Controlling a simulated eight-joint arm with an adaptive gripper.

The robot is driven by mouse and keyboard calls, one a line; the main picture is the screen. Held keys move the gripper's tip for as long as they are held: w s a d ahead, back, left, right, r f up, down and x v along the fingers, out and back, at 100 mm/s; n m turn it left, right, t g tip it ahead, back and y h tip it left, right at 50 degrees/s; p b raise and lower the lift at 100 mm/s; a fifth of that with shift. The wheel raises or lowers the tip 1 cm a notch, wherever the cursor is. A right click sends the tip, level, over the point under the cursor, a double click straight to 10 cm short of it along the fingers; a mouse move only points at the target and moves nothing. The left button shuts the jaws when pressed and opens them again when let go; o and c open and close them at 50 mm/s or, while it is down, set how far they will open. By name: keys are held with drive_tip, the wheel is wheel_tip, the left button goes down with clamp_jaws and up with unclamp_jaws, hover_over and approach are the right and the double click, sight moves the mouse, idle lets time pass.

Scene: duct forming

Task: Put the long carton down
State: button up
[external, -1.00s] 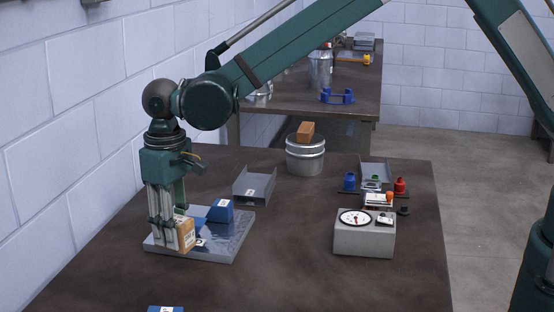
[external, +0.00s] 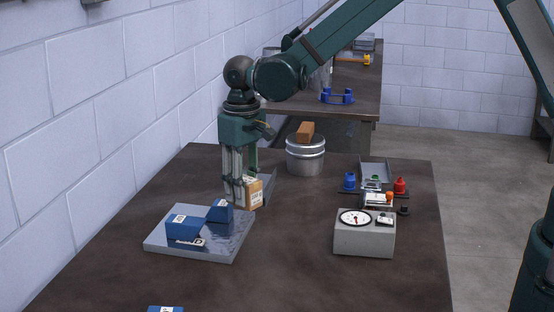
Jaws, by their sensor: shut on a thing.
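The long carton (external: 254,194), tan with a white label, is in my gripper (external: 236,201). My gripper points down and is shut on the carton, with its fingers at the carton's left side. The carton is in front of a grey sheet-metal channel (external: 270,187) and hides most of it. I cannot tell whether the carton touches the channel or the table.
A shiny metal plate (external: 214,252) with two blue boxes (external: 185,228) lies in front. A metal can (external: 305,160) with a brown block (external: 306,132) on it stands behind. A dial scale (external: 364,242) stands right. The table's middle front (external: 285,265) is clear.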

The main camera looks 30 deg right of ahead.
drive_tip(key=d+m, duration=0.3)
drive_tip(key=d, duration=2.4)
drive_tip(key=shift+s+d+m, duration=0.3)
drive_tip(key=shift+d, duration=0.1)
drive_tip(key=shift+f, duration=0.15)
drive_tip(key=shift+f, duration=3.1)
drive_tip(key=shift+f, duration=1.85)
drive_tip(key=shift+f+b, duration=0.15)
drive_tip(key=shift+b, duration=0.25)
